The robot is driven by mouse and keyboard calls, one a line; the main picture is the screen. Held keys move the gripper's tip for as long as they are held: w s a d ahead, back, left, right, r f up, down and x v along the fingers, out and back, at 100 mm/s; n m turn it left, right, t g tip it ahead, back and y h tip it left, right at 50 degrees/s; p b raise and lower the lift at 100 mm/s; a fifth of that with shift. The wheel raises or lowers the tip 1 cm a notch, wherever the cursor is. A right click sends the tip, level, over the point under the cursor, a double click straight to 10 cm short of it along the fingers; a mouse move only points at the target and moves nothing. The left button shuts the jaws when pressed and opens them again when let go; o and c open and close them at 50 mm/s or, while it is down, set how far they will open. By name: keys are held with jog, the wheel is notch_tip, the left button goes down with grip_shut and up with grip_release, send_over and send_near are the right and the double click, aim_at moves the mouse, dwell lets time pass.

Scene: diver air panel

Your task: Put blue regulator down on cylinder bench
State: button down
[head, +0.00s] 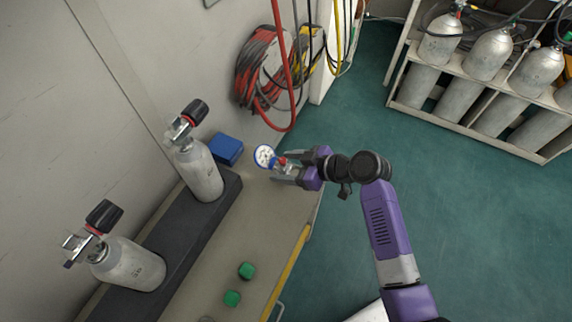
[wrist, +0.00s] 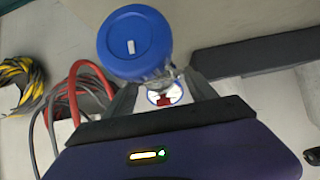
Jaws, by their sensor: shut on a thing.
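The blue regulator (head: 266,157) has a round blue-rimmed gauge with a white face and a small metal body. My gripper (head: 288,172) is shut on its body and holds it over the far end of the cylinder bench (head: 262,215). In the wrist view the blue back of the gauge (wrist: 135,44) shows beyond the fingers (wrist: 160,92), with a bit of red between them. I cannot tell whether the regulator touches the bench top.
Two grey cylinders (head: 200,172) (head: 132,265) with black-knobbed valves stand in a dark rack on the bench. A blue box (head: 226,149) lies near the regulator. Two green caps (head: 246,270) (head: 232,298) sit toward the front. Hoses (head: 268,70) hang on the wall.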

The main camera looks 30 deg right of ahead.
jog(key=shift+f+b, duration=1.95)
jog(key=shift+f, duration=0.05)
dwell(2.0)
jog(key=shift+c, duration=1)
grip_release()
jog(key=shift+f, duration=0.1)
jog(key=shift+p+v, duration=0.3)
jog(key=shift+v, duration=3.7)
